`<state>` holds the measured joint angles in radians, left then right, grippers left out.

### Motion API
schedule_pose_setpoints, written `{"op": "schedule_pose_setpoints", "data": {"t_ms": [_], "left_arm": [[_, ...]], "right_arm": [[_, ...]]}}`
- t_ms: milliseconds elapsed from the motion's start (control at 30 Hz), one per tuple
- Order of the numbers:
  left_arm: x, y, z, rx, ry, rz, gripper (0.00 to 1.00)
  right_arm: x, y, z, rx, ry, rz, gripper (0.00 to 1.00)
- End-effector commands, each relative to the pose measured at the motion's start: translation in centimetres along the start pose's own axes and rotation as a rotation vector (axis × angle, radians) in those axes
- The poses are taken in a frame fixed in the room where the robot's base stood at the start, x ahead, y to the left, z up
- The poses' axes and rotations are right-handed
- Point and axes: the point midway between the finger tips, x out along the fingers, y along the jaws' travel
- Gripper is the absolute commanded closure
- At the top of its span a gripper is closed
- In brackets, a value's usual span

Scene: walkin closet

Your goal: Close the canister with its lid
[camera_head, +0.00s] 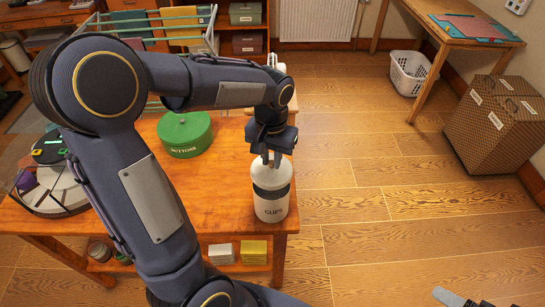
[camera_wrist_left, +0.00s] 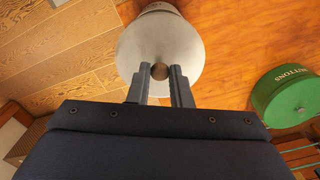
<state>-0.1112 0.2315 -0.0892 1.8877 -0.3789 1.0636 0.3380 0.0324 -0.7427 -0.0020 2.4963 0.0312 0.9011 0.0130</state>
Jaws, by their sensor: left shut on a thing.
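The canister (camera_head: 271,208) is white with a dark band and dark lettering, and stands upright near the right front corner of the wooden table. Its pale domed lid (camera_head: 270,173) is at the canister's top, with a brown knob (camera_wrist_left: 159,71) in the left wrist view. My left gripper (camera_head: 271,158) points down over the lid, its fingers shut on the knob. The lid (camera_wrist_left: 150,45) hides most of the canister in the left wrist view. I cannot tell whether the lid is fully seated.
A green round tin (camera_head: 185,134) marked BUTTONS stands on the table (camera_head: 225,190), left of the canister. A round divided tray (camera_head: 50,190) is at the table's left end. Open floor lies to the right, with a white basket (camera_head: 408,73) and a patterned box (camera_head: 495,125) beyond.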

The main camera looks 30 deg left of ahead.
Motion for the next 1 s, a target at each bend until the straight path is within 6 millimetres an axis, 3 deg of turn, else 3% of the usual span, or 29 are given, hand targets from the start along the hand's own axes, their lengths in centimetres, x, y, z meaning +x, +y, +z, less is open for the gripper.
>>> {"op": "schedule_pose_setpoints", "data": {"t_ms": [600,1000], "left_arm": [[5.6,0.0,0.0,0.0,-0.001,0.0,0.95],[6.1,0.0,0.0,0.0,-0.001,0.0,0.95]], "right_arm": [[3.8,1.7,1.9,0.0,0.0,0.0,0.13],[4.1,1.9,2.0,0.0,0.0,0.0,0.13]]}}
